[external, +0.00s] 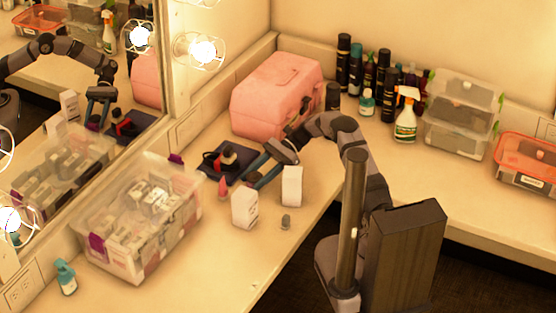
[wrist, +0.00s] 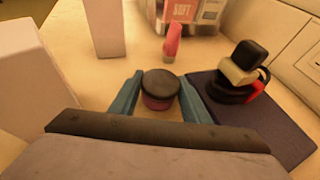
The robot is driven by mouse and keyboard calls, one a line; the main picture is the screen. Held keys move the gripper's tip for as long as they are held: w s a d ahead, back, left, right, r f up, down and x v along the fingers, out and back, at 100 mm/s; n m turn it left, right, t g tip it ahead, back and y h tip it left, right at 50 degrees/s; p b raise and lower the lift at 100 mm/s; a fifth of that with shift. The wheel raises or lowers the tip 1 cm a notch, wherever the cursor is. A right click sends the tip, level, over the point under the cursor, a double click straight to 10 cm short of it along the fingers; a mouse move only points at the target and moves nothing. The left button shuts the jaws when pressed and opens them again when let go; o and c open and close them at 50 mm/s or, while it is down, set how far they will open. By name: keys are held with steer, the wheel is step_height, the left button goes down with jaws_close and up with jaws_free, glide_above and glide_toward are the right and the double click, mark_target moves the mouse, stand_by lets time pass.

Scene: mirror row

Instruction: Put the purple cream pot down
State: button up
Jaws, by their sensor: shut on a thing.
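The purple cream pot (wrist: 160,90) has a dark lid and a purple body. It sits between the two blue fingers of my gripper (wrist: 158,98) in the wrist view, and the fingers are shut on it. In the external view my gripper (external: 257,179) reaches over the counter beside the dark blue mat (external: 243,178), and I cannot make out the pot there. The pot is just left of the mat (wrist: 275,132) in the wrist view, upright. Whether its base touches the counter cannot be told.
A black, cream and red stack (wrist: 240,75) stands on the mat. A pink item (external: 223,188) and two white boxes (external: 245,208) (external: 291,186) stand close by. A small grey item (external: 286,222), a clear bin (external: 140,225) and a pink case (external: 276,95) surround this area.

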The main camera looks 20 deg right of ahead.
steer(key=shift+f, duration=0.4)
steer(key=o, duration=1.2)
steer(key=shift+c, duration=0.2)
steer(key=b+v, duration=0.1)
steer(key=v, duration=0.5)
steer(key=shift+d+r, duration=0.1)
steer(key=shift+d, duration=0.05)
steer(key=shift+w+d+r, duration=0.2)
steer(key=shift+d, duration=0.25)
